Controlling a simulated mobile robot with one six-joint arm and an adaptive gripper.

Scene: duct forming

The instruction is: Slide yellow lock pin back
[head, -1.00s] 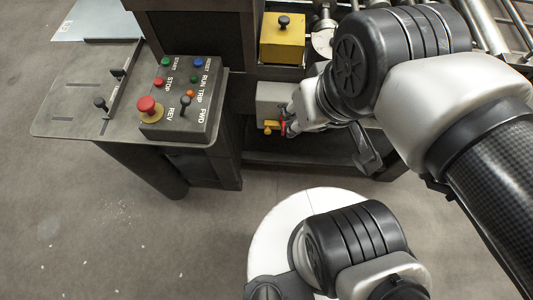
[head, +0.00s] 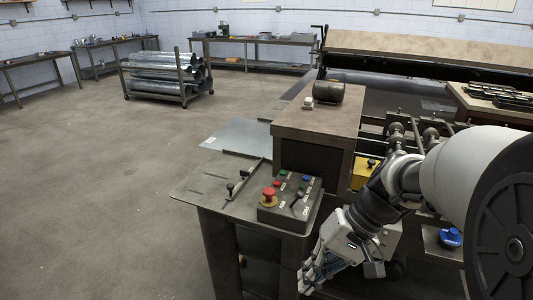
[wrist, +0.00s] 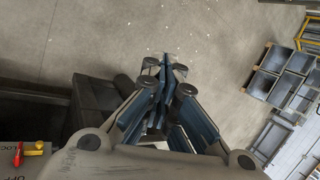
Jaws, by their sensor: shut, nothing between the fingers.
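The yellow lock pin (wrist: 34,149) shows at the lower left of the wrist view, beside a red lever (wrist: 18,155) on a grey box with "LOCK" and "OFF" lettering. I cannot see the pin in the head view, where my arm covers part of the grey box (head: 388,240). My gripper (head: 308,284) points down and left, in front of the machine and left of the grey box. In the wrist view my gripper (wrist: 166,66) has its fingers together with nothing between them, over open floor and apart from the pin.
A control panel (head: 290,200) with a red stop button (head: 269,195) sits on the machine's side shelf (head: 205,190), close to my gripper. A yellow box (head: 364,174) is behind my arm. Grey bins (wrist: 275,75) show in the wrist view.

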